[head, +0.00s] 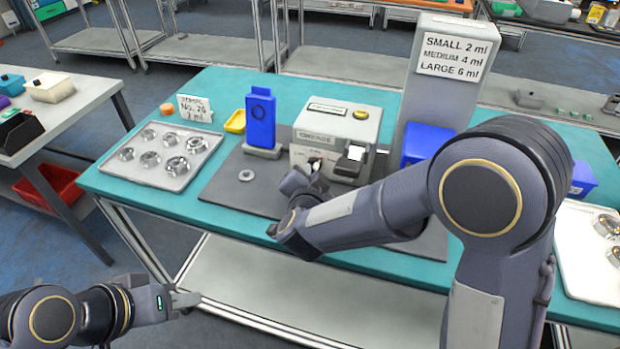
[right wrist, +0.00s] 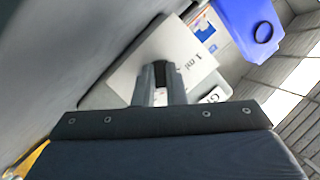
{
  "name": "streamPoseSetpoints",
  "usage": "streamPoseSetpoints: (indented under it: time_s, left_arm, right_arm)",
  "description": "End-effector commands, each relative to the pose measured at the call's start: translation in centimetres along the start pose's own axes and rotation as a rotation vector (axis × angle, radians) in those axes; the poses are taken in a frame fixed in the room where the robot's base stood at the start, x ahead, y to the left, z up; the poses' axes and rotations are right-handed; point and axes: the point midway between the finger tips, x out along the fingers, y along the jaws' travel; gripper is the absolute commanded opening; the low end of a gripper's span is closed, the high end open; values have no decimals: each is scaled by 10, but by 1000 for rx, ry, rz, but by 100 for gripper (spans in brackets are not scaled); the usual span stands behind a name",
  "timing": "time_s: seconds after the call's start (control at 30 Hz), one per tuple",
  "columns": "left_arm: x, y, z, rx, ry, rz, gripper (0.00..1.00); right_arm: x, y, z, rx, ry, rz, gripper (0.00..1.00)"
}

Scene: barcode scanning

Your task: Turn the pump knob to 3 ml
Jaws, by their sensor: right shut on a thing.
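The grease pump (head: 345,125) is a light grey box on the dark mat of the teal table. Its front carries a "GREASE" label, and the right wrist view shows a "1 ml" mark on its panel (right wrist: 190,55). My right gripper (head: 314,166) is at the left part of the pump's front. In the right wrist view its fingers (right wrist: 161,76) are shut on a small dark knob (right wrist: 162,74), mostly hidden between them. The knob's setting cannot be read. My left gripper (head: 187,299) is low in front of the table, away from everything; its jaw opening is unclear.
A blue block-shaped device (head: 261,118) stands left of the pump. A metal washer (head: 246,175) lies on the mat. A tall grey sign post (head: 440,85) stands behind right.

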Motion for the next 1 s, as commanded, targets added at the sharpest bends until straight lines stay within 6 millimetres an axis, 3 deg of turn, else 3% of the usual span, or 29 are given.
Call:
streamPoseSetpoints:
  time_s: [0.03,0.1,0.4,0.87,0.9,1.0]
  left_arm:
    - [17,-8,9,0,-1,0,36]
    - [30,-14,15,0,-1,0,36]
    - [71,-32,36,0,-1,0,36]
    - [75,-34,38,0,-1,0,36]
    - [75,-34,38,0,-1,0,36]
    - [75,-34,38,0,-1,0,36]
  right_arm:
    - [3,6,6,37,3,-18,0]
    - [3,7,7,92,3,-42,0]
    - [2,6,5,299,2,-127,0]
    - [0,2,2,348,-3,-146,0]
    - [0,2,2,348,-3,-146,13]
    - [0,2,1,348,-2,-146,27]
